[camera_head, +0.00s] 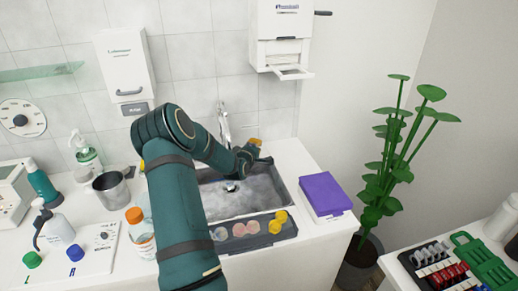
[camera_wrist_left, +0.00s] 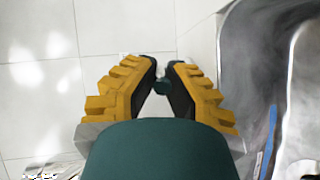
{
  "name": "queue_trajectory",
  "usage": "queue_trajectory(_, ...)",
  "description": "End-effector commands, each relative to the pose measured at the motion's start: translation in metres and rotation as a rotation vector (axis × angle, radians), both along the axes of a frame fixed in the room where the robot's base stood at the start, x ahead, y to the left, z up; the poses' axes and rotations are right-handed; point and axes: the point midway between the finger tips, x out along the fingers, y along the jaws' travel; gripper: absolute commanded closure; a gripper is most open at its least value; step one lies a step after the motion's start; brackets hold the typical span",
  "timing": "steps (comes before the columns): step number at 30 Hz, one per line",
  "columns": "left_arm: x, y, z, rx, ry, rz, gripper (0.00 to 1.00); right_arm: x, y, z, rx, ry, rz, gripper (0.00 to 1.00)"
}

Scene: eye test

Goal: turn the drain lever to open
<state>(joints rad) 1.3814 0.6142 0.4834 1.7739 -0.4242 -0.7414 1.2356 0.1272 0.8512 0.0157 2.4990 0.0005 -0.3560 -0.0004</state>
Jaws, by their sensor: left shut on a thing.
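My left gripper (camera_head: 250,150) is at the back right corner of the metal sink (camera_head: 207,212). The sink's rim and wall show at the right of the wrist view. My right gripper is not in view.
The tap (camera_head: 224,125) rises behind the basin, close to my forearm. A purple box (camera_head: 324,194) stands right of the sink. A dark tray (camera_head: 262,240) with round dishes lies at its front. A metal cup (camera_head: 112,190) and bottles crowd the left. A plant (camera_head: 385,160) stands right.

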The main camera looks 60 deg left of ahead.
Motion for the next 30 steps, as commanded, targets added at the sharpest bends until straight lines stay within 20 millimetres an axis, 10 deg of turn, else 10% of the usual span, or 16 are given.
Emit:
queue_trajectory(10, 0.002, 0.0, 0.003, 0.005, -0.005, -0.004, 1.0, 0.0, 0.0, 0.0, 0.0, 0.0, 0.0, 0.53)
queue_trajectory(14, 0.002, 0.0, 0.002, 0.004, -0.004, -0.003, 0.58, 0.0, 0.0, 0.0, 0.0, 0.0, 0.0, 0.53)
queue_trajectory(30, -0.019, -0.015, 0.006, 0.002, 0.001, -0.003, 0.58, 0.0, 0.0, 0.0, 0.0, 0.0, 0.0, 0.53)
